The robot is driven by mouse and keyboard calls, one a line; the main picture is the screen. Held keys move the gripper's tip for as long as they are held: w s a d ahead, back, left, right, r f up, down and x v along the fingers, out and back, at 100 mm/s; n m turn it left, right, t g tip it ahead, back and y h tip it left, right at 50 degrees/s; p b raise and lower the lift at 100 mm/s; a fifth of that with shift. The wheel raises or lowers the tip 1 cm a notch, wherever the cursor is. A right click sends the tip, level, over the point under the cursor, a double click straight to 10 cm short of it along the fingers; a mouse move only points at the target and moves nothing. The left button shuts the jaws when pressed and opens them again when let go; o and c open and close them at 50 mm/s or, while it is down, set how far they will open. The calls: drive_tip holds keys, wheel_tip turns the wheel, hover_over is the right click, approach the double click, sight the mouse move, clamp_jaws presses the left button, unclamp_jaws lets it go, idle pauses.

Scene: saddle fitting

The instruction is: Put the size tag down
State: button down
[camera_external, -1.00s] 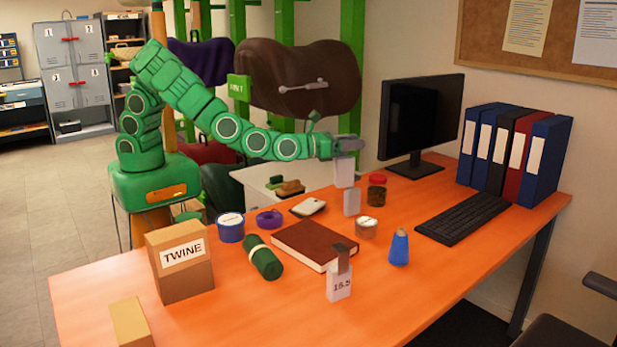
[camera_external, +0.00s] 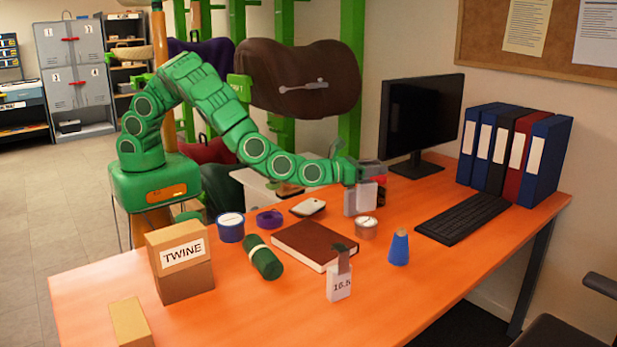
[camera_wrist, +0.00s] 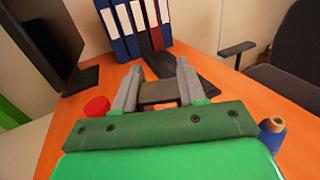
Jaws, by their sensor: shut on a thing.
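My gripper (camera_external: 372,172) is shut on a size tag (camera_external: 367,194), a pale block seen from its plain side. It hangs low over the back part of the desk, upright. In the wrist view the fingers (camera_wrist: 158,90) close on the tag's dark upper part (camera_wrist: 159,94). I cannot tell whether its lower end touches the desk. Another pale tag (camera_external: 349,201) stands directly left of it, partly overlapped in the picture. A third tag (camera_external: 339,284), marked with a number and with a brown top, stands near the front edge by the brown book.
A red-lidded jar (camera_wrist: 97,106) is close by, mostly hidden behind my gripper in the outside view. A round tin (camera_external: 366,228) stands just in front. The monitor (camera_external: 421,120), keyboard (camera_external: 464,219) and blue cone (camera_external: 399,247) are to the right. The brown book (camera_external: 314,245) lies front left.

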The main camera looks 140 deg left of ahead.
sight(373, 182)
drive_tip(key=shift+w+a+f, duration=0.15)
drive_tip(key=shift+w+f, duration=0.05)
drive_tip(key=shift+f, duration=1.55)
drive_tip(key=c, duration=0.6)
unclamp_jaws()
drive_tip(key=shift+f, duration=0.1)
drive_tip(key=shift+c, duration=0.2)
drive_tip(key=shift+s+d, duration=0.1)
drive_tip(key=shift+d, duration=0.25)
drive_tip(key=v, duration=1.1)
drive_tip(key=shift+s+d, duration=0.1)
drive_tip(key=shift+d, duration=0.05)
